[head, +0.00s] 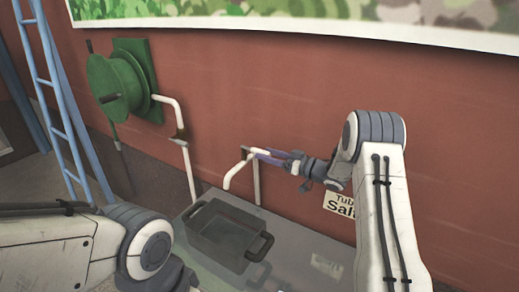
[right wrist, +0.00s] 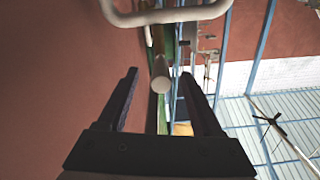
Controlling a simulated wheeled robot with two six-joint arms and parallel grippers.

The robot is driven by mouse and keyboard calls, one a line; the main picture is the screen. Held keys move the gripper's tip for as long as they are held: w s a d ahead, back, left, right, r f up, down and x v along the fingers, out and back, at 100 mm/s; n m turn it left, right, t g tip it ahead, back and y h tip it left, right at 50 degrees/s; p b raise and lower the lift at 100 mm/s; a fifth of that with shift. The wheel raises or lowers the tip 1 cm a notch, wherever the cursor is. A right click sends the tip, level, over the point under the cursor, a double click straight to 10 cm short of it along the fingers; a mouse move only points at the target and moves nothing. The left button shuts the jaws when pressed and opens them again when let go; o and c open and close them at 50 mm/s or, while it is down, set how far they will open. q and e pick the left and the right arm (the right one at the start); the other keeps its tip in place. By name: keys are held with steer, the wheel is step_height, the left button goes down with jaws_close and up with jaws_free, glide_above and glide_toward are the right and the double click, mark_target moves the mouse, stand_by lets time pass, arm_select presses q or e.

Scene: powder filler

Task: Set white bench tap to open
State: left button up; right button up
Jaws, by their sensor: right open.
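The white bench tap (head: 237,173) stands on a thin upright pipe behind the bench, with its spout curving down to the left. My right gripper (head: 263,156) reaches it from the right at the top, its fingers pointing left. In the right wrist view, the white tap pipe (right wrist: 180,14) crosses the top. A pale round-ended tap handle (right wrist: 160,84) points toward me between the two dark fingers of my right gripper (right wrist: 158,74). The fingers are open, with a visible gap on each side of the handle. My left arm shows at lower left; its gripper is out of view.
A dark grey open tub (head: 208,237) sits on the grey bench (head: 318,252) below the tap. A green hose reel (head: 117,82) is on the red wall, with another white pipe (head: 186,160) beside it. A blue ladder (head: 52,90) stands at left.

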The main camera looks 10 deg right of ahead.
steer(key=shift+x, duration=1.45)
jaws_close()
stand_by(0.3)
